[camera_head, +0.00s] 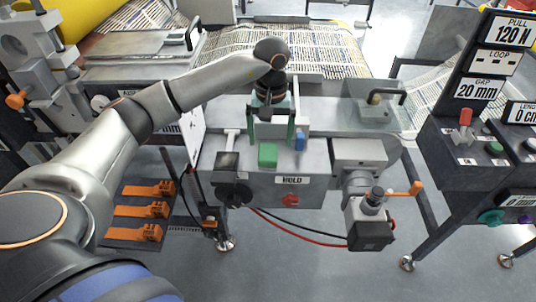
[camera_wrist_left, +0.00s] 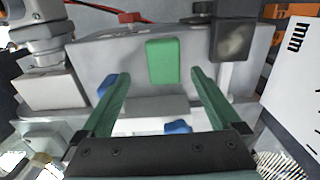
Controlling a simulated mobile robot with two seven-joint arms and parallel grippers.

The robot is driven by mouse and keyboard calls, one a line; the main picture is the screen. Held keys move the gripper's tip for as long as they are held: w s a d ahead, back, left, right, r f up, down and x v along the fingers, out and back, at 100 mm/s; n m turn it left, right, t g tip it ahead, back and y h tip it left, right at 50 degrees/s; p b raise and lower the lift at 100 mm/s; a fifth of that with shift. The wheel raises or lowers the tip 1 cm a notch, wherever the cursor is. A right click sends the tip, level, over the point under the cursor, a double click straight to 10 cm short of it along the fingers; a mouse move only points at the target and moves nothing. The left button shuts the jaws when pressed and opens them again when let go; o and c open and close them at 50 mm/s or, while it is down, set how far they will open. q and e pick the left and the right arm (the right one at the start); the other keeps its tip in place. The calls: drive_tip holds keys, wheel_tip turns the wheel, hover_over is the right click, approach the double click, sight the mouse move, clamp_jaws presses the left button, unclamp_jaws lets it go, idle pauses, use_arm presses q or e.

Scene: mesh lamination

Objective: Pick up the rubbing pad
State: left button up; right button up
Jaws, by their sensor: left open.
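A green block (camera_head: 268,155), which looks like the rubbing pad, sits at the front edge of the grey machine's top. In the left wrist view the green block (camera_wrist_left: 162,62) shows upright just beyond the fingertips, centred between them. My left gripper (camera_head: 276,138) points down over the machine, just behind the block. Its green fingers (camera_wrist_left: 160,78) are open, with nothing seen held between them. A blue piece (camera_head: 300,141) is beside the right finger in the head view; blue also shows by the left finger in the wrist view (camera_wrist_left: 107,85). My right gripper is out of view.
The grey machine (camera_head: 255,185) has a HOLD label and red knob. A clear cover with a dark handle (camera_head: 385,97) is at its right, above a vise-like unit with an orange lever (camera_head: 402,191). Woven mesh (camera_head: 310,50) lies behind. Orange clamps (camera_head: 142,211) lie at lower left.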

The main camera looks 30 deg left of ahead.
sight(268, 151)
use_arm(q)
drive_tip(key=f, duration=0.4)
drive_tip(key=shift+s+a+f+p, duration=0.15)
drive_tip(key=shift+s+a+p, duration=0.05)
drive_tip(key=shift+s+p, duration=0.15)
drive_tip(key=shift+w+f, duration=0.15)
drive_tip(key=shift+f, duration=0.45)
drive_tip(key=shift+r, duration=0.1)
drive_tip(key=c, duration=1.5)
drive_tip(key=shift+r, duration=0.1)
drive_tip(key=shift+r, duration=0.2)
wheel_tip(268, 151, up, 2)
drive_tip(key=shift+r, duration=0.1)
drive_tip(key=s+d+r+b, duration=0.1)
drive_tip(key=s+d+r, duration=0.8)
drive_tip(key=s+r, duration=0.1)
drive_tip(key=shift+s+d+r, duration=0.1)
drive_tip(key=shift+d, duration=0.3)
